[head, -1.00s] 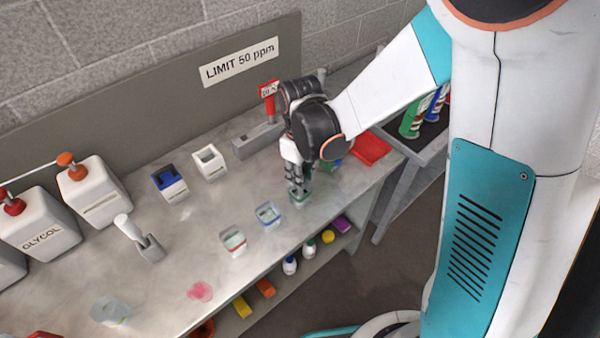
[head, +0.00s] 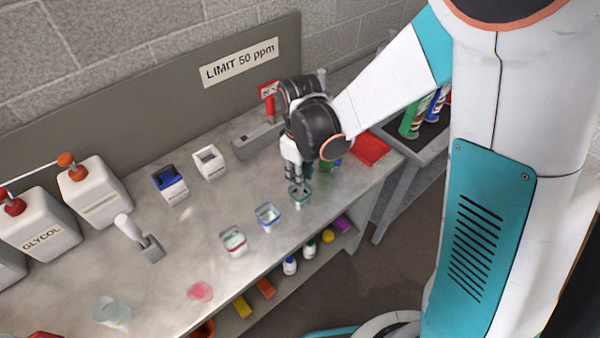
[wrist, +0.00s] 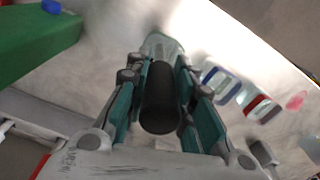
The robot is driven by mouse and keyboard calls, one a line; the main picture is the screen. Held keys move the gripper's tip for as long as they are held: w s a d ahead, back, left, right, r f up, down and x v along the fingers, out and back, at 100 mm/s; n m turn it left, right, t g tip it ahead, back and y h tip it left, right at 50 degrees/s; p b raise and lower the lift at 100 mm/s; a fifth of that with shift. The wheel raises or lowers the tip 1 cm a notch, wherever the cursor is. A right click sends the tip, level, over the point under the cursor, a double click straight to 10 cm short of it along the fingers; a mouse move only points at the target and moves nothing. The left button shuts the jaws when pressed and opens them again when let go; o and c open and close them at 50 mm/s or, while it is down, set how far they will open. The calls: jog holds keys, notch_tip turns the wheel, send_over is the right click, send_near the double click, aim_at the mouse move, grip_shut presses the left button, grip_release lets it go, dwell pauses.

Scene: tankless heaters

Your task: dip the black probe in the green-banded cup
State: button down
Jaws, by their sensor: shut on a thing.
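My gripper (head: 297,185) is shut on the black probe (wrist: 160,100), which lies between its teal-padded fingers in the wrist view. The green-banded cup (head: 300,198) stands on the bench right under the fingers in the head view. In the wrist view the clear cup (wrist: 160,43) shows just beyond the probe's far end. The fingers hide most of the probe in the head view. I cannot tell whether the probe's tip is inside the cup or above it.
A blue-banded cup (head: 268,216) and a red-banded cup (head: 234,242) stand left of the gripper. A red tray (head: 370,149) lies to the right. A white-handled tool in a grey holder (head: 151,249) and white jugs (head: 97,196) stand further left. The bench's front edge is close.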

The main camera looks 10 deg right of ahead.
jog(key=shift+r+p, duration=3.2)
jog(key=shift+r, duration=1.75)
